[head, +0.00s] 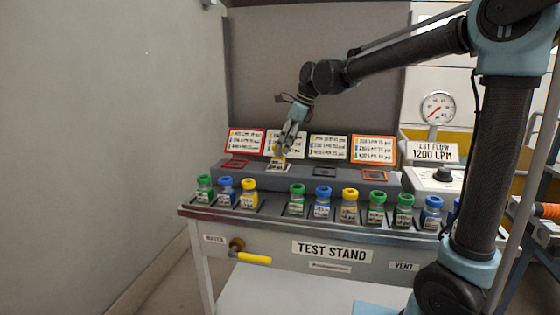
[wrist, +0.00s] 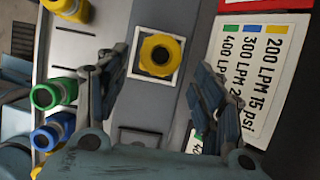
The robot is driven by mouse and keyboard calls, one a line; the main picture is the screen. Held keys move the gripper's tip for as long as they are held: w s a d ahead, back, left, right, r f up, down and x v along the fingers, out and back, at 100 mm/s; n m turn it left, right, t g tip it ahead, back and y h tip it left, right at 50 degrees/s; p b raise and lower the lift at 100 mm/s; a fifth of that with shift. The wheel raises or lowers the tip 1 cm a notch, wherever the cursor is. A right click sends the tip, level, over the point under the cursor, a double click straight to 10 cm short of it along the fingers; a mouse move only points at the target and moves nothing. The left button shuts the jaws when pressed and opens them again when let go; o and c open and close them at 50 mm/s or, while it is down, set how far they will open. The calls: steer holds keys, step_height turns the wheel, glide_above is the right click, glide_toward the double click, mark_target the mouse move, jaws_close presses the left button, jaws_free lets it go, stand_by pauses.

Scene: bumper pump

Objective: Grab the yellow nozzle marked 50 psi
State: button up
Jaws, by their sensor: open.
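A yellow nozzle (wrist: 160,55), seen from above as a ring with a dark centre, stands in a white-outlined square pad on the grey ledge. In the head view this nozzle (head: 279,156) is partly hidden below my gripper (head: 286,144). In the wrist view my gripper (wrist: 162,75) is open, with one finger on each side of the nozzle's line and the nozzle near the fingertips; I cannot tell whether they touch. More yellow nozzles stand in the front row, one at the left (head: 249,194) and one mid-row (head: 349,205). No 50 psi mark is legible on them.
Green and blue nozzles fill the rest of the front row (head: 297,200). Sign cards stand behind the ledge, such as the orange-framed card (head: 373,149). Empty pads (head: 325,171) lie right of my gripper. A gauge (head: 437,108) and flow box (head: 432,180) are at the right.

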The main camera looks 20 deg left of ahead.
mark_target(280, 155)
steer(key=shift+x, duration=2.75)
steer(key=shift+c, duration=0.6)
steer(key=c, duration=1.2)
